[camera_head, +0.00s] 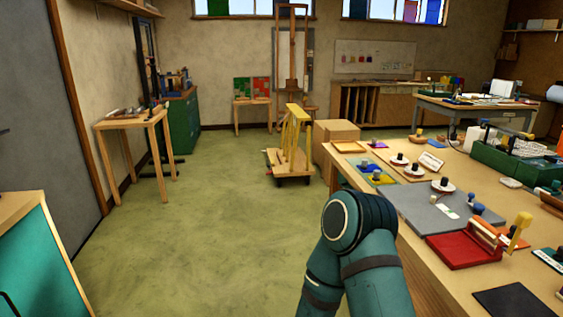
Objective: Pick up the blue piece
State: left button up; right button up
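Several small pieces with dark knobs lie on the wooden workbench (425,255) at the right. A flat blue piece (382,180) with a knob lies near the far left end, beside a yellow one (363,167). A small blue knob (477,208) also shows by the grey mat (432,216). I cannot tell which of these is the blue piece of the task. One of my teal arm links rises at the bottom centre-right, at the bench's left edge. Neither gripper shows.
A red tray (464,250) and white discs sit on the bench. A green box (500,160) stands at its far right. Beyond the bench are a wheeled cart (290,160) and a cardboard box (335,131). A small wooden table (130,122) stands left. The middle floor is clear.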

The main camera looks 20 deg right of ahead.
aim_at(365, 167)
jog(key=i+l+z, duration=0.1)
jog(key=i+z, duration=0.25)
jog(key=i, duration=0.3)
jog(key=i+j+z, duration=0.1)
jog(key=i+z, duration=0.3)
jog(key=i, duration=0.25)
